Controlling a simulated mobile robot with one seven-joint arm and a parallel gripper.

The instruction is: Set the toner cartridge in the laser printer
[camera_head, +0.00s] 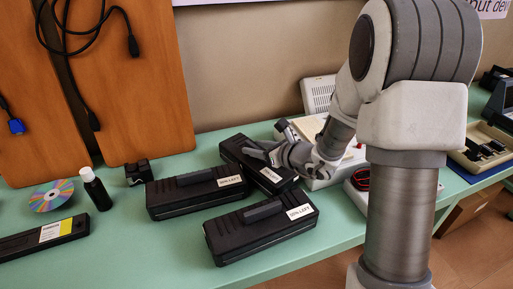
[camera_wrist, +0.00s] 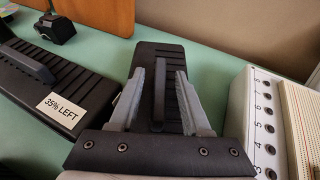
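Several black toner cartridges lie on the green table. The rear cartridge (camera_head: 235,147) has a white label partly hidden by my gripper. The left cartridge (camera_head: 172,203) has a label ending in "LEFT"; in the wrist view a cartridge at the left (camera_wrist: 40,75) reads "35% LEFT". The front cartridge (camera_head: 235,235) also carries a "% LEFT" label with a number too small to read surely. My gripper (camera_head: 257,150) is open above the rear cartridge. In the wrist view its fingers (camera_wrist: 160,88) stand on either side of that cartridge's raised handle, apart from it. I cannot identify the laser printer.
A white box with a beige perforated top (camera_wrist: 262,125) stands close right of the rear cartridge. A beige open device (camera_head: 488,140) is at far right.

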